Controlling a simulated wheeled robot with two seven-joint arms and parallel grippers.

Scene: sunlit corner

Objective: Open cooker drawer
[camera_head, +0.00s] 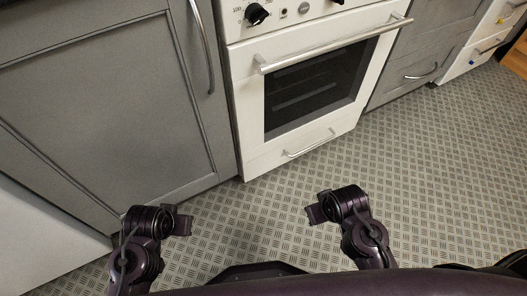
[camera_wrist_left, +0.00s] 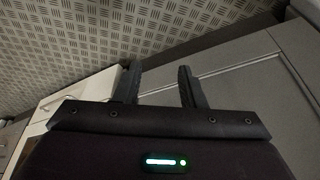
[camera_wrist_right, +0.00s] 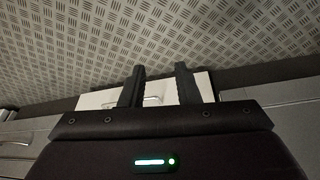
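The white cooker (camera_head: 316,84) stands ahead, with a dark oven window and a long bar handle (camera_head: 333,43) on its door. Its drawer (camera_head: 301,149) is the low white panel below the oven door and looks shut. The drawer has a thin curved handle (camera_head: 309,145). My left gripper (camera_head: 184,220) is in front of the grey cabinet, left of the drawer. My right gripper (camera_head: 314,212) is below the drawer in the head view and apart from it. In the wrist views both the left gripper (camera_wrist_left: 157,84) and the right gripper (camera_wrist_right: 160,84) have fingers apart with nothing held.
A large grey cabinet door (camera_head: 103,105) with a vertical handle stands left of the cooker. Grey drawers (camera_head: 422,62) and a white unit (camera_head: 486,42) stand to the right. The patterned floor (camera_head: 420,170) is clear in front of the cooker and to the right.

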